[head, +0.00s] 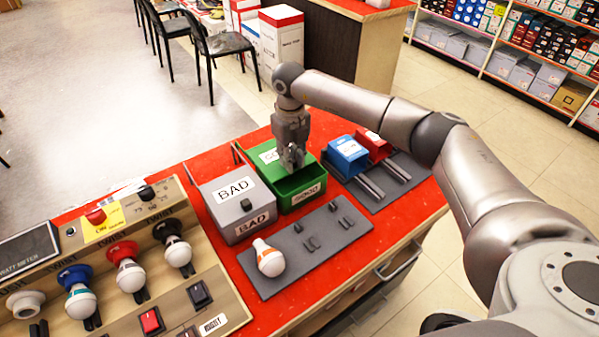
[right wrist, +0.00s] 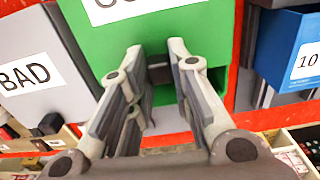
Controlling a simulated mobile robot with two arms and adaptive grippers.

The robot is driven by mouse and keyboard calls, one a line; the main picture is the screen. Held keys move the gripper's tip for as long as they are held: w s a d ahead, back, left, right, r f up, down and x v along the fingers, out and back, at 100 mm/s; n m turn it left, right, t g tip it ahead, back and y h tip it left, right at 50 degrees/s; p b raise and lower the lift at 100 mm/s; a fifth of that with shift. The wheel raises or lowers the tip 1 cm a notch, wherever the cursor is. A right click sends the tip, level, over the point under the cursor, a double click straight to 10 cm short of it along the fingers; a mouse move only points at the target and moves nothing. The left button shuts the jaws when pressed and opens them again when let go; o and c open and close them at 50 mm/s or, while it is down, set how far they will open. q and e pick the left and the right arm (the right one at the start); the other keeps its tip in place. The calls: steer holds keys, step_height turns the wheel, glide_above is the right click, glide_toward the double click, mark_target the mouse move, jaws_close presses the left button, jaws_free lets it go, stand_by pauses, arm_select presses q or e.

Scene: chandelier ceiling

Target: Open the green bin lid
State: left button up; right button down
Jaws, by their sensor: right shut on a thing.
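The green bin (head: 288,200) stands on the red tabletop, with a white label on its front. Its green lid (right wrist: 205,25) carries a white label and a small dark handle (right wrist: 160,73). My right gripper (head: 292,160) reaches down over the lid and is shut on the handle; in the right wrist view its fingers (right wrist: 160,62) lie on both sides of it. The gripper and wrist cover part of the lid in the head view, so how far it is raised is hard to tell. My left gripper is not in view.
The grey BAD bin (head: 222,222) stands close on the left, its lid down. Blue (head: 347,156) and red (head: 374,147) boxes stand on the right. A bulb (head: 268,258) lies on a grey tray (head: 318,262) in front. A bulb-testing panel (head: 122,318) fills the left.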

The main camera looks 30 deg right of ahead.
steer(key=shift+w+a+f+b, duration=0.1)
steer(key=shift+w+b, duration=0.25)
steer(key=shift+w, duration=0.2)
steer(key=shift+w+a+f+b, duration=0.1)
steer(key=shift+w+b, duration=0.2)
steer(key=shift+w, duration=0.25)
steer(key=shift+w+r+b, duration=0.2)
steer(key=shift+w+b, duration=0.2)
steer(key=shift+w, duration=0.35)
steer(key=c, duration=1.3)
jaws_free()
steer(key=shift+r, duration=0.1)
step_height(320, 180, up, 12)
steer(key=shift+f, duration=0.1)
